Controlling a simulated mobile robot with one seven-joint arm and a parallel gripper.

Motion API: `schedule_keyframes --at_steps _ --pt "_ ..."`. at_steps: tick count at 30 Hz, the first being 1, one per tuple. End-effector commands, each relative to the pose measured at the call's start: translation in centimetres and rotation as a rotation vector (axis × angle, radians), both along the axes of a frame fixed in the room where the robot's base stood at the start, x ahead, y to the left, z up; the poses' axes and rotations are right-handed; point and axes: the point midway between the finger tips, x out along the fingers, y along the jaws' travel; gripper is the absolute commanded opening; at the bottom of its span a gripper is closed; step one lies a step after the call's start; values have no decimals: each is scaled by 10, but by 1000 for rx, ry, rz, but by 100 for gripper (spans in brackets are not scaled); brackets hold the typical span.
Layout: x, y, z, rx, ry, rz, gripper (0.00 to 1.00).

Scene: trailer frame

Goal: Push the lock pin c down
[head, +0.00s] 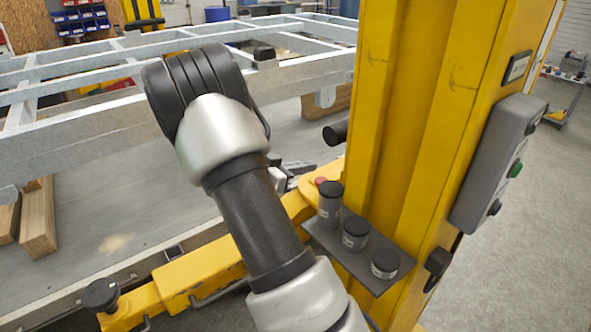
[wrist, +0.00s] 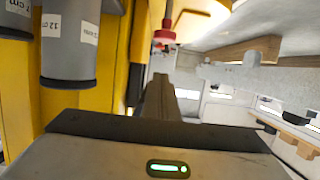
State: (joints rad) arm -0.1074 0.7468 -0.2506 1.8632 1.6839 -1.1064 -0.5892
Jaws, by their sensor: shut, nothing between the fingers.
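A small red pin head (head: 320,181) shows on the yellow support arm in the head view, just left of the dark cylinders. In the wrist view a red collar on a metal pin (wrist: 164,34) stands ahead of my fingers; it may be lock pin c, but no letter is readable. My gripper (wrist: 161,80) is shut and empty, its dark fingers pointing towards the red piece. A gap seems to show between them, though contact is hard to judge. In the head view my arm hides most of the gripper.
Several labelled dark cylinders (head: 355,233) stand on a shelf (head: 340,250) on the yellow post (head: 385,110), close to my gripper. A black knob (head: 101,294) tops the yellow arm's near end. The grey trailer frame (head: 90,140) spans the left. Open floor lies right.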

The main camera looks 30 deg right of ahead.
Motion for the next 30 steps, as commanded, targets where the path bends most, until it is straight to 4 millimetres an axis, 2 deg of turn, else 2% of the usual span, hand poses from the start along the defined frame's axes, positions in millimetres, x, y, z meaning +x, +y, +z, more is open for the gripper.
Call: schedule_keyframes --at_steps 3,6,9,13,27,30 --pt "1 -26 -7 -1 2 -3 0" --pt "3 -41 -15 0 3 0 0" --pt "3 -38 -33 1 5 2 0" --pt "3 -37 -45 1 3 2 0" --pt "3 -37 -53 1 1 1 0" --pt "3 -37 -63 1 2 2 0"
